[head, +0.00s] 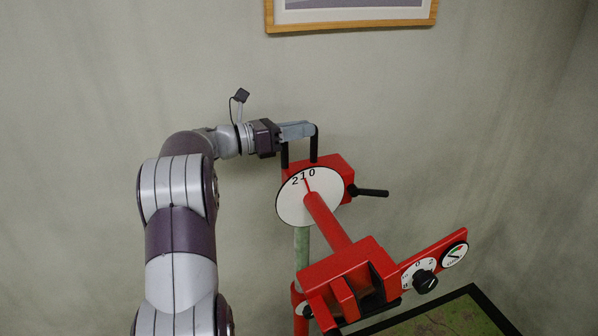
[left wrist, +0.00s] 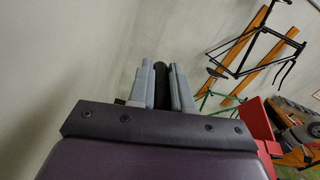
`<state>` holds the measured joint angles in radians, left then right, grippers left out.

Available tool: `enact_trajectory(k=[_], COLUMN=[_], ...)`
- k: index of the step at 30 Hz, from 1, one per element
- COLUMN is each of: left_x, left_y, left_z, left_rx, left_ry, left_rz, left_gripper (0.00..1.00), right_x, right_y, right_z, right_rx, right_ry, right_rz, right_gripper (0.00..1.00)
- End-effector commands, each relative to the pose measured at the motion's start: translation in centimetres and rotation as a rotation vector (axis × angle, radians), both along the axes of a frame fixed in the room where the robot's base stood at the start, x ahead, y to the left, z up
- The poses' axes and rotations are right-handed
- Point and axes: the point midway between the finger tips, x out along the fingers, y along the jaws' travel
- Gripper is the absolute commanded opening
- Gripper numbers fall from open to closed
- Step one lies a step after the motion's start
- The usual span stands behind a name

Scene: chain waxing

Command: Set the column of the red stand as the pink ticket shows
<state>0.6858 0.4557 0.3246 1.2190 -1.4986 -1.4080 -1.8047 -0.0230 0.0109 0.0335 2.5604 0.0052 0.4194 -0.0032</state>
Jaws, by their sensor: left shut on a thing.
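The red stand (head: 355,262) has a red head at the top of a greenish column (head: 302,245). A white dial (head: 296,208) marked 2, 1, 0 faces me, with a red pointer near the 1. A black handle (head: 316,143) rises from the top of the head. My left gripper (head: 311,130) is shut on this handle; in the left wrist view the fingers (left wrist: 160,88) close around a dark bar. A black lever (head: 372,192) sticks out to the right of the head. The pink ticket is not in view. My right gripper is not in view.
A red arm carries a black knob (head: 425,281) and a small gauge (head: 454,255) at the right. A green mat (head: 445,322) with a black edge lies below. The left wrist view shows a bicycle frame (left wrist: 255,45) on the wall. A framed picture (head: 350,22) hangs behind.

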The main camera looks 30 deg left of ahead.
Motion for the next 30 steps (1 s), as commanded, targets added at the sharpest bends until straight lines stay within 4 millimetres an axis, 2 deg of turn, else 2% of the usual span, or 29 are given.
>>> enact_trajectory(k=[1,3,6,9,14,22,23,24,25,30], left_x=[-0.2,-0.2,-0.2,-0.2,-0.2,-0.2,-0.2,-0.2,-0.2,-0.2], left_y=[-0.2,-0.2,-0.2,-0.2,-0.2,-0.2,-0.2,-0.2,-0.2,-0.2], left_z=[1.4,4.4,7.2,9.0,10.1,10.0,10.0,10.0,10.0,9.9], left_rx=[0.011,0.008,0.006,0.005,0.002,0.001,0.001,0.001,0.001,0.001], left_ry=[-0.019,-0.017,-0.016,-0.013,-0.011,-0.010,-0.010,-0.009,-0.008,-0.006], left_rz=[0.000,0.001,0.001,0.000,0.000,0.000,0.001,0.000,0.001,0.001], left_gripper=[0.00,0.00,0.00,0.00,0.00,0.00,0.22,0.35,0.44,0.44], right_x=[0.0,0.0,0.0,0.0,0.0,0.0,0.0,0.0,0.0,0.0], right_y=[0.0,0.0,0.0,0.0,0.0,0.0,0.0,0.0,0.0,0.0], right_z=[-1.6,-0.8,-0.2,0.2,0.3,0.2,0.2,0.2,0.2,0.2], right_rx=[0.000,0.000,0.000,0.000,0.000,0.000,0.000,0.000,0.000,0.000], right_ry=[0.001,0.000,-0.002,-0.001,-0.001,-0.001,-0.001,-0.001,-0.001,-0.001], right_rz=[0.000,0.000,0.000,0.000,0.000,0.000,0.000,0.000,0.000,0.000], right_gripper=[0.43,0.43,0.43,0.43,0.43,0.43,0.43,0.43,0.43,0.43])
